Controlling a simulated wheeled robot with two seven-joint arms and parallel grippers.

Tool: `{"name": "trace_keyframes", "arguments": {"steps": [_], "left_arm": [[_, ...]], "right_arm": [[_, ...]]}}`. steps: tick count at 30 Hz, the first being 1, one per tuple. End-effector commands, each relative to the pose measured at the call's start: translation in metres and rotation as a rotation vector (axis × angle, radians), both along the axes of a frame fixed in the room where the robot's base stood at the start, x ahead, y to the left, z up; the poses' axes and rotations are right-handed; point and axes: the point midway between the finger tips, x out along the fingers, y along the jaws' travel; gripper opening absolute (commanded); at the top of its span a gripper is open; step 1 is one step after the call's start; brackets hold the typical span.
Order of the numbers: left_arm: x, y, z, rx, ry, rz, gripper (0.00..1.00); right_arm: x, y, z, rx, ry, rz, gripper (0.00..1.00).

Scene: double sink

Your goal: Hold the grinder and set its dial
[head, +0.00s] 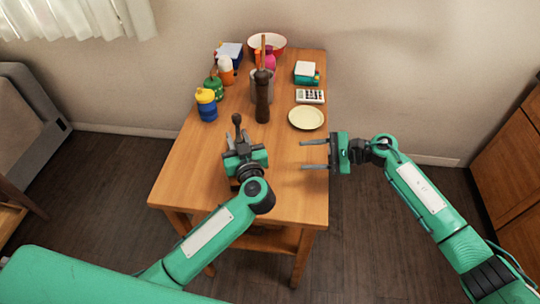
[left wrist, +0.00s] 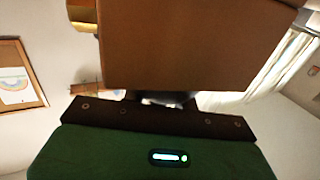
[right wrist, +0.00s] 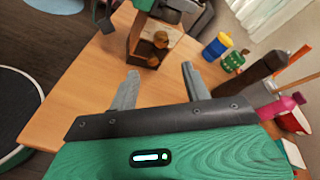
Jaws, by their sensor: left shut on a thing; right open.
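The grinder is a brown wooden box (right wrist: 142,38) with round brass-coloured knobs on the face toward my right gripper. In the head view a dark crank knob (head: 237,119) stands up beyond my left gripper (head: 241,143), which hides most of the box. My left gripper is shut on the grinder; its brown side (left wrist: 195,45) fills the upper left wrist view. I cannot tell whether the grinder touches the table. My right gripper (head: 303,156) is open and empty, to the right of the grinder and apart from it. Its fingers (right wrist: 158,82) point toward the knobs. I cannot tell which knob is the dial.
On the wooden table (head: 190,165), a tall dark mill (head: 263,100) stands beyond the grinder. Yellow-blue (head: 206,105) and green (head: 213,85) containers stand at the left. A pale plate (head: 306,118) and calculator (head: 310,96) lie at the right. The near right tabletop is clear.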

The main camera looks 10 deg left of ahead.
Motion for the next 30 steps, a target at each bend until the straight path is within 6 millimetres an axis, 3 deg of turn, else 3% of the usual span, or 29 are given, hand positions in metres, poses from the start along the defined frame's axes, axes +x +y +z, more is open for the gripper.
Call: {"name": "trace_keyframes", "arguments": {"steps": [1,8,21,30], "left_arm": [[-0.002,-0.001,-0.009,-0.001,0.016,0.0,0.03],[-0.002,-0.001,-0.009,-0.001,0.016,0.0,0.03],[-0.002,-0.001,-0.009,-0.001,0.016,0.0,0.03],[-0.002,-0.001,-0.009,-0.001,0.016,0.0,0.03]], "right_arm": [[-0.001,-0.001,0.0,0.001,-0.043,0.005,0.48],[-0.002,0.005,0.002,0.002,-0.137,0.017,0.48],[-0.004,0.083,-0.019,0.003,-0.135,0.017,0.48],[-0.004,0.112,-0.028,0.002,-0.136,0.016,0.48]]}}
